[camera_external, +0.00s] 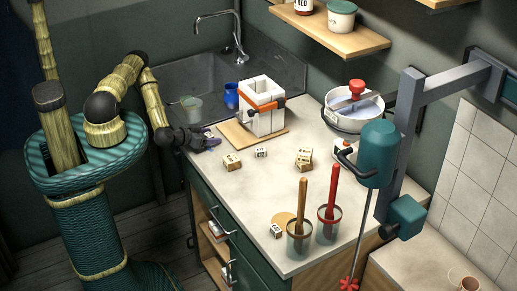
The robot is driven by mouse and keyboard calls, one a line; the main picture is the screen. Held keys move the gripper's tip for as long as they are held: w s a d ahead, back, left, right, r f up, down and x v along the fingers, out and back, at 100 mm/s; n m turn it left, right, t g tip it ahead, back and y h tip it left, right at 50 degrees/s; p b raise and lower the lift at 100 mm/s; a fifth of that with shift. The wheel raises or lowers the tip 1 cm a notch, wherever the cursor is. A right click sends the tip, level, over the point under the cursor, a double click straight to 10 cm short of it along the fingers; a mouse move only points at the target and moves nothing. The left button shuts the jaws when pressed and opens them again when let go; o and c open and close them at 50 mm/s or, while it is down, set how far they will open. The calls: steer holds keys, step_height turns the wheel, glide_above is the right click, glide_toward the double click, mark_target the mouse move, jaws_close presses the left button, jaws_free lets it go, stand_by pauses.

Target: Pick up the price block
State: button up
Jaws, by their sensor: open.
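Several small printed blocks lie on the counter, and I cannot tell which one is the price block. A tan block (232,162) lies in front of the plaster mould. A small white block (261,152) is to its right. Tan blocks (303,159) sit close together further right. Another small white block (276,230) lies near the front edge. The prints are too small to read. My gripper (216,143) is open over the counter's left end, up and left of the tan block and apart from it. Its fingers are small and dark here, and nothing shows held between them.
A white plaster mould (262,107) with an orange strap stands on a wooden board (240,138) beside my gripper. The sink (205,85) is behind. Tool jars (300,240), a white bucket (352,118) and a teal mixer (377,155) stand right. The counter's middle is partly clear.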

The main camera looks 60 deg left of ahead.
mark_target(209, 134)
steer(key=shift+c, duration=0.2)
steer(key=c, duration=1)
steer(key=shift+r, duration=0.15)
step_height(209, 134, up, 9)
steer(key=shift+r+p, duration=0.1)
steer(key=shift+p, duration=0.4)
steer(key=shift+r+p, duration=0.35)
steer(key=shift+f, duration=0.1)
steer(key=shift+d, duration=0.1)
